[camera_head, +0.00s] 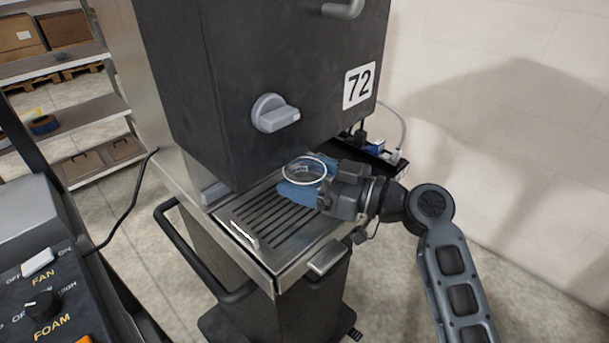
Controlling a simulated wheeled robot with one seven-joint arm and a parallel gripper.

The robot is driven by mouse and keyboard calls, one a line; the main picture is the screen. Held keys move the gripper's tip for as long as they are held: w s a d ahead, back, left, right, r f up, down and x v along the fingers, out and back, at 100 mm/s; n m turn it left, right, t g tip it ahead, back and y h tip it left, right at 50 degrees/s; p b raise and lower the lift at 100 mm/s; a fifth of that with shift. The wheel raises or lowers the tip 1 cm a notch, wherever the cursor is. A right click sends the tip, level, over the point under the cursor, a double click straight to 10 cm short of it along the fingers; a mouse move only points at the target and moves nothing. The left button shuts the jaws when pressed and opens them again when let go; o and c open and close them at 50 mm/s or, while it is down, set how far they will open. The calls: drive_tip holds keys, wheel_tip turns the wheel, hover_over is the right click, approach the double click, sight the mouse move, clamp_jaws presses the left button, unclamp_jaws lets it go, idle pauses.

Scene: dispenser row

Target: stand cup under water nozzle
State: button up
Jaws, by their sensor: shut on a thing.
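A clear cup with a pale round rim (304,168) is over the right back part of the slatted drip tray (248,236). It looks upright. My gripper (308,190) reaches in from the right and is shut on the cup, with blue finger parts around its side. The cup's base is hidden, so I cannot tell whether it touches the tray. The dark dispenser body (260,80), labelled 72, overhangs the tray. The water nozzle is not clearly visible; the dispenser's underside is hidden from this view.
A grey knob (275,113) sticks out of the dispenser front. A small handle (328,262) and a dark side rail (212,285) edge the stand. A control panel (40,290) marked FAN and FOAM stands at the lower left. A pale wall (520,80) rises at the right.

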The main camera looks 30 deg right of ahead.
drive_tip(key=shift+f+b, duration=0.6)
drive_tip(key=shift+b, duration=0.3)
drive_tip(key=o, duration=1)
drive_tip(key=shift+c, duration=0.2)
drive_tip(key=b+v, duration=0.1)
drive_tip(key=v, duration=0.6)
drive_tip(key=shift+s+d+b, duration=0.25)
drive_tip(key=shift+s+b, duration=0.05)
drive_tip(key=shift+s, duration=0.05)
drive_tip(key=shift+s, duration=0.1)
